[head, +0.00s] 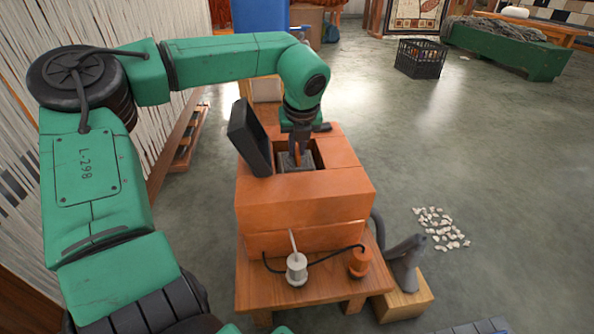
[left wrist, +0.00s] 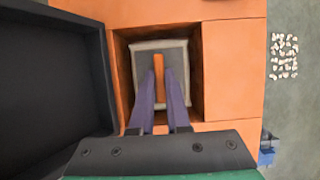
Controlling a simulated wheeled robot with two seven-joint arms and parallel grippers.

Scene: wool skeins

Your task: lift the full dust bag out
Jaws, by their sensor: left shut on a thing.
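The dust bag (left wrist: 178,62) is a grey square block with a pale rim, inside the open well of an orange box (head: 305,198). An upright orange tab (left wrist: 159,62) stands at the middle of its top. My left gripper (left wrist: 161,84) points down into the well, its two fingers closed on this tab from both sides. In the head view the bag (head: 284,163) shows only partly below the fingers and sits below the box's rim. The dark lid (head: 249,138) stands open on the left of the well. My right gripper is not in view.
The box stands on a wooden table (head: 215,262). A white pot with a stick (head: 297,268) and an orange cup-shaped piece (head: 359,262) with a black cord are at its front. A grey nozzle (head: 406,262) stands at right. Pale scraps (head: 441,228) lie on otherwise open floor.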

